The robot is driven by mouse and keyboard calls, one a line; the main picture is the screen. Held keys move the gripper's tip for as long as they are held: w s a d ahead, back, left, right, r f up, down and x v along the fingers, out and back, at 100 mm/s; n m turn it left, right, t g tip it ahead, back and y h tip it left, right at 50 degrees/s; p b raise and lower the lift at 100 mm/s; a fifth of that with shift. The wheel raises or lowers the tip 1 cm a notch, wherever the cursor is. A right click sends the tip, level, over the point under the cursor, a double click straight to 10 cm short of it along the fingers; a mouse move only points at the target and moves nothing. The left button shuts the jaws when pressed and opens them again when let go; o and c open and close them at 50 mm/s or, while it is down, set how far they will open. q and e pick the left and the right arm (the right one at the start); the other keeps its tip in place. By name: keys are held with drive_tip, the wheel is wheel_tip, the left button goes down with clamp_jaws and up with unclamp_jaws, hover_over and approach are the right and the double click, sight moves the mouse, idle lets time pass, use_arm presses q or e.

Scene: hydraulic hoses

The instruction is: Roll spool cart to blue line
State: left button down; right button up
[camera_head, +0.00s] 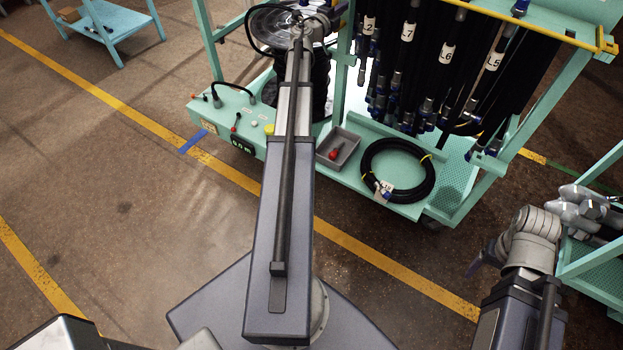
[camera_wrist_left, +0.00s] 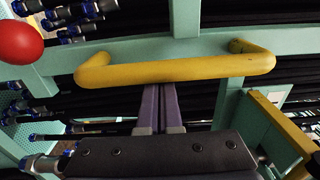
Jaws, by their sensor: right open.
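The teal spool cart (camera_head: 222,112) stands on the floor at top centre in the head view, with a black hose spool (camera_head: 320,80) partly hidden behind my left arm. A short blue line (camera_head: 194,141) is on the floor by the cart's front left corner, across the yellow floor line. My left gripper (camera_wrist_left: 162,108) is shut in the left wrist view, its purple fingers side by side against or just behind a yellow handle (camera_wrist_left: 175,70); contact is unclear. My right gripper (camera_head: 478,262) is open and empty, low at right in the head view, apart from the cart.
Labelled black hoses (camera_head: 447,55) hang on the teal rack; a coiled hose (camera_head: 398,170) and a grey tray (camera_head: 338,146) lie on its deck. Another teal cart (camera_head: 600,275) stands near my right arm. A small teal table (camera_head: 110,22) is far left. Floor left is clear.

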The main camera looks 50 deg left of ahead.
use_arm(q)
drive_tip(key=a, duration=0.1)
drive_tip(key=s+a, duration=0.1)
drive_tip(key=a, duration=0.1)
drive_tip(key=shift+a, duration=0.3)
drive_tip(key=a, duration=0.2)
drive_tip(key=s+a, duration=0.1)
drive_tip(key=a, duration=0.2)
drive_tip(key=shift+s+a, duration=0.3)
drive_tip(key=shift+s, duration=0.05)
idle(0.5)
drive_tip(key=shift+w+d, duration=0.15)
drive_tip(key=shift+d, duration=0.35)
idle(0.8)
drive_tip(key=shift+w+d, duration=0.25)
drive_tip(key=shift+d, duration=0.6)
